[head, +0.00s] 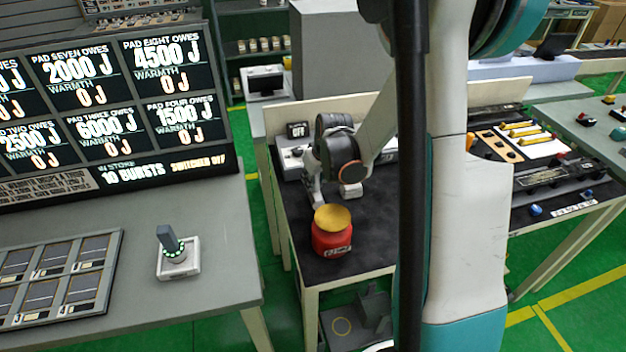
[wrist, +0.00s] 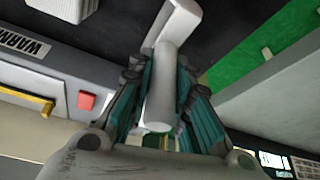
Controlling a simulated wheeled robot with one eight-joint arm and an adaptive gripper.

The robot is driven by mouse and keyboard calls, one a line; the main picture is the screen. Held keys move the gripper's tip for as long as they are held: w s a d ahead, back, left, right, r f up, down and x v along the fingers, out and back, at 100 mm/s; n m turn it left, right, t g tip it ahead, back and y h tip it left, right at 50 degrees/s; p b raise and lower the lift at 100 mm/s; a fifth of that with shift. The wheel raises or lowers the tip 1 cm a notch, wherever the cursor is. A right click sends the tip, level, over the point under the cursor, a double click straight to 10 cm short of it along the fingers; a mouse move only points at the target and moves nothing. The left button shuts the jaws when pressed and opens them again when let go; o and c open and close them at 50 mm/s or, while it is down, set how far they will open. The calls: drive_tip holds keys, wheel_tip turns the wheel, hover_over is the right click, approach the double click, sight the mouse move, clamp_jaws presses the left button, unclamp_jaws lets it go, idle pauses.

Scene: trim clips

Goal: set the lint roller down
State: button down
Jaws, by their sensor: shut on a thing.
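The lint roller (wrist: 165,78) is a pale grey-white cylinder with a bent white arm at its far end. In the wrist view it lies lengthwise between the teal-and-grey fingers of my gripper (wrist: 160,92), which are shut on it. Beyond it is the black mat of the bench. In the head view my gripper (head: 325,178) is low over the black-topped bench (head: 290,215), behind the red pot. The head view does not show clearly whether the roller touches the mat.
A red pot with a yellow lid (head: 332,232) stands near the bench's front edge. A pale machine (head: 292,160) with an OFF display is at the back. A grey table with a joystick (head: 178,255) stands left, across a gap.

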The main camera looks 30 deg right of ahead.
sight(320, 197)
drive_tip(key=shift+f, duration=0.1)
drive_tip(key=c, duration=1.5)
unclamp_jaws()
drive_tip(key=p+v, duration=0.3)
drive_tip(key=v, duration=0.9)
